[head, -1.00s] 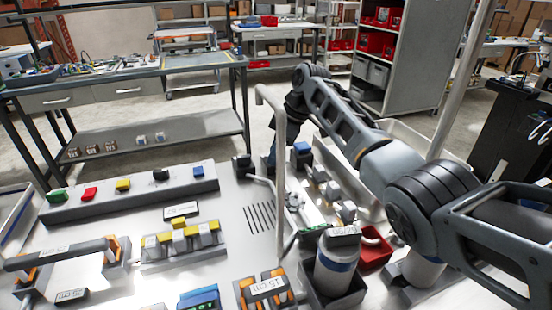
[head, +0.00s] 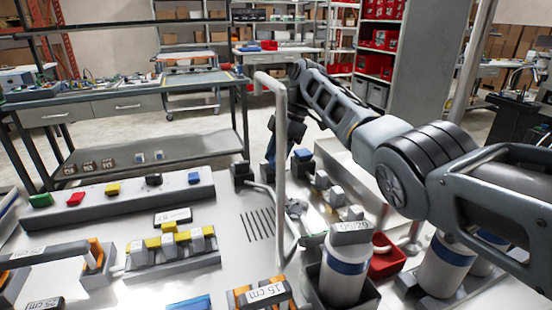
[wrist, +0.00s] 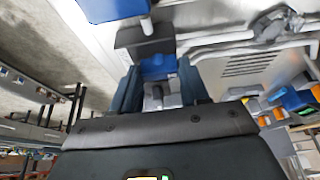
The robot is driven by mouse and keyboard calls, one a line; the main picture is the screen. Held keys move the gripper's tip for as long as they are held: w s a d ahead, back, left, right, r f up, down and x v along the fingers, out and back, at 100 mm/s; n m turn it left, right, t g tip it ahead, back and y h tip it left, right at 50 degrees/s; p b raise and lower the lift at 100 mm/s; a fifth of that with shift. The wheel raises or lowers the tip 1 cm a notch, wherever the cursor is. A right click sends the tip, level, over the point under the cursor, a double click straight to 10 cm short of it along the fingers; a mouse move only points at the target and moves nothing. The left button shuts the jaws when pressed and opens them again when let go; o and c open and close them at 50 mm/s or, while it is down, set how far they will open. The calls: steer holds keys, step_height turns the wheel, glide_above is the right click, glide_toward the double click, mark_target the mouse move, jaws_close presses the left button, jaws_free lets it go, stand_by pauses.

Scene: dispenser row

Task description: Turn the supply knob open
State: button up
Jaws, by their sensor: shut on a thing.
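In the wrist view a blue knob (wrist: 158,67) sits between the two fingers of my gripper (wrist: 158,85), below a dark grey block. The fingers are closed against its sides. I take it to be the supply knob; its turn angle cannot be read. In the head view my gripper (head: 282,148) reaches down at the far edge of the bench, partly behind a bent grey pipe (head: 281,190). The held knob is mostly hidden there by my gripper and the pipe.
Another blue-topped piece (head: 303,155) stands just right of my gripper. A row of coloured buttons (head: 112,190) lies to the left. A white bottle (head: 342,272) and a red bin (head: 387,260) stand at the near right, below my arm.

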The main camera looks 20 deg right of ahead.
steer(key=o, duration=1.1)
steer(key=shift+c, duration=0.2)
steer(key=shift+r, duration=0.1)
steer(key=v, duration=0.7)
steer(key=shift+d+r+b, duration=0.2)
steer(key=shift+r+b, duration=0.1)
steer(key=shift+b, duration=0.05)
